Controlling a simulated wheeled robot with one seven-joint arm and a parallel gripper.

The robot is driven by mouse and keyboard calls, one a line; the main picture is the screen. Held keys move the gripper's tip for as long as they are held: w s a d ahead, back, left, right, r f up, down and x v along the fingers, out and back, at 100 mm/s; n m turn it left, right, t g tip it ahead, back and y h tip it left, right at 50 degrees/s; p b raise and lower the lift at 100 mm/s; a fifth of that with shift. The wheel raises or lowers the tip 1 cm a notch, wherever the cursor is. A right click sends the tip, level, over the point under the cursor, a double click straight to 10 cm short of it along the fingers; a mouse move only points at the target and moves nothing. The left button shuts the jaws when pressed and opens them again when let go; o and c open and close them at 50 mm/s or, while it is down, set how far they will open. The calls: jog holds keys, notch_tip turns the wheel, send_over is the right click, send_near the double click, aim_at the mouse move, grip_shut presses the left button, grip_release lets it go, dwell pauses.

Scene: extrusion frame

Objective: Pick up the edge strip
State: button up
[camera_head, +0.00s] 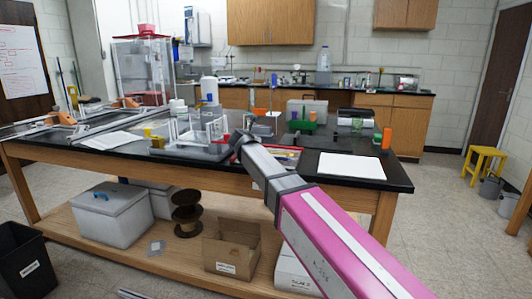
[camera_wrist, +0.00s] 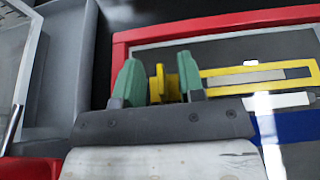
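My gripper (camera_wrist: 162,80) has two green fingers standing apart, with a small yellow upright piece (camera_wrist: 160,82) between them. A dark gap shows beside that piece, and I see no firm grip on it. To the right lies a long yellow piece with a grey middle (camera_wrist: 292,72), in a red-rimmed tray (camera_wrist: 230,22). The wrist view does not show clearly whether the two yellow parts join, or which thing is the edge strip. In the head view my pink and grey arm reaches over the black-topped table (camera_head: 395,178); its fingertips are not clear there.
A white pen-like item (camera_wrist: 285,101) and a blue item (camera_wrist: 298,128) lie near the long yellow piece. A grey bin wall (camera_wrist: 70,60) stands left of my gripper. On the table, a white sheet (camera_head: 350,166) lies right of the tray (camera_head: 283,152), and clear boxes (camera_head: 200,135) stand left.

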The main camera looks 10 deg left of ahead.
jog(key=shift+w, duration=0.1)
grip_shut()
notch_tip(320, 180, up, 10)
jog(key=shift+r, duration=0.15)
dwell(0.7)
jog(key=shift+r, duration=1.1)
dwell(0.9)
notch_tip(320, 180, up, 8)
dwell(1.1)
